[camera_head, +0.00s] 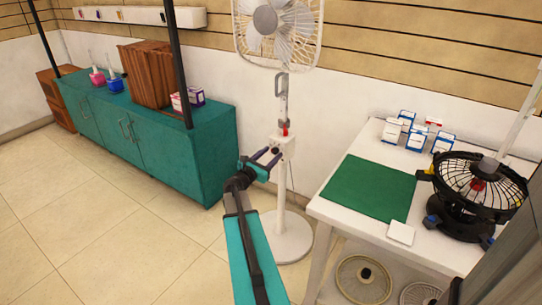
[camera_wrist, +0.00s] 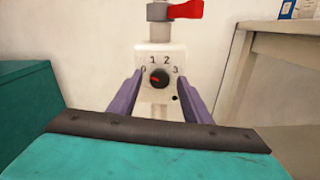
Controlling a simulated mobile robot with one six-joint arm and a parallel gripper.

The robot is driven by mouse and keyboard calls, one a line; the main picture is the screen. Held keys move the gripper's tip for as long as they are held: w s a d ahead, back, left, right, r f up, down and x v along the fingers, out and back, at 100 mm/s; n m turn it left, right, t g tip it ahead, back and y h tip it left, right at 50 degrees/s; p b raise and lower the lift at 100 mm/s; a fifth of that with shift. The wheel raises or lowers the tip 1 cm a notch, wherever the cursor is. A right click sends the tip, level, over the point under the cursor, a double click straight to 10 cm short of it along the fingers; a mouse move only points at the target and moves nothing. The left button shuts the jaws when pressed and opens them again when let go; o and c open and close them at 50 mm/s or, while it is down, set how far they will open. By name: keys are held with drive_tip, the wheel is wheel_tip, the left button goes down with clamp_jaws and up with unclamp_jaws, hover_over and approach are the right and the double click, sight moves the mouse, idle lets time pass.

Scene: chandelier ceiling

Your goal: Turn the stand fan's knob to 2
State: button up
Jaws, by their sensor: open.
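The white stand fan (camera_head: 281,222) stands on a round base, its caged head at the top of the picture in the head view. Its control box (camera_wrist: 148,97) fills the middle of the wrist view, with a dark round knob (camera_wrist: 159,79) on its face. Marks 0, 1, 2 and 3 run in an arc from left to right above the knob. A red line on the knob lies to the left, apparently toward 0. My gripper (camera_head: 267,156) is open in front of the box. In the wrist view its purple fingers (camera_wrist: 162,76) flank the knob; contact is not visible.
A red lever (camera_wrist: 186,10) sits on the pole above the box. A white table (camera_head: 345,222) with a green mat (camera_head: 368,190) stands on the right. A teal cabinet (camera_head: 175,147) stands on the left. Two fan grilles lie under the table. Tiled floor on the left is clear.

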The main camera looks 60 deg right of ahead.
drive_tip(key=c, duration=0.8)
drive_tip(key=shift+d, duration=0.25)
drive_tip(key=shift+c, duration=1.2)
drive_tip(key=shift+a, duration=0.2)
